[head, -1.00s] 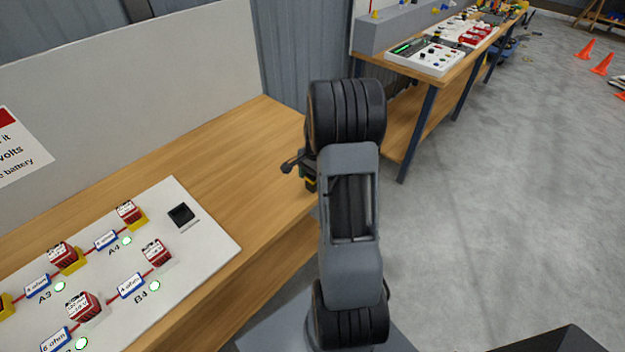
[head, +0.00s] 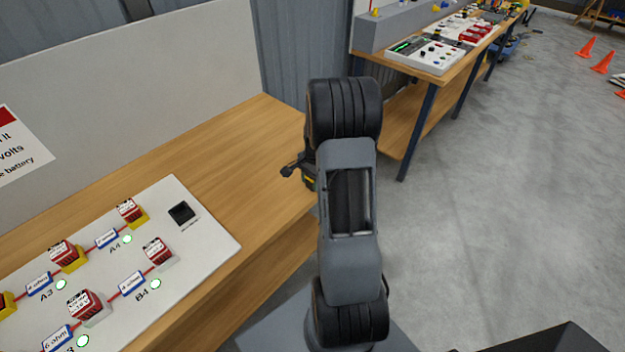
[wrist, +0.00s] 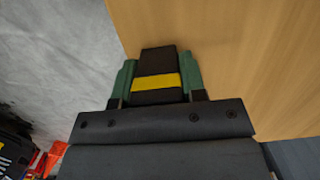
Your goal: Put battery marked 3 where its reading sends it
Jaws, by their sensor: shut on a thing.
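My gripper (wrist: 158,85) is shut on a black block with a yellow band (wrist: 157,84), held between two green fingers in the wrist view. I take it to be a battery, but no number shows on the faces in view. In the head view my arm hides most of the gripper; a bit of the black and yellow block (head: 310,182) shows at the arm's left side, by the bench edge. No reading is legible in these frames.
A wooden bench (head: 225,150) has bare room right of a white board (head: 205,235) with red blocks, ohm labels and lit green lamps. A second bench (head: 400,118) stands behind, carrying a white panel (head: 436,56). Orange cones (head: 600,63) stand on the floor at right.

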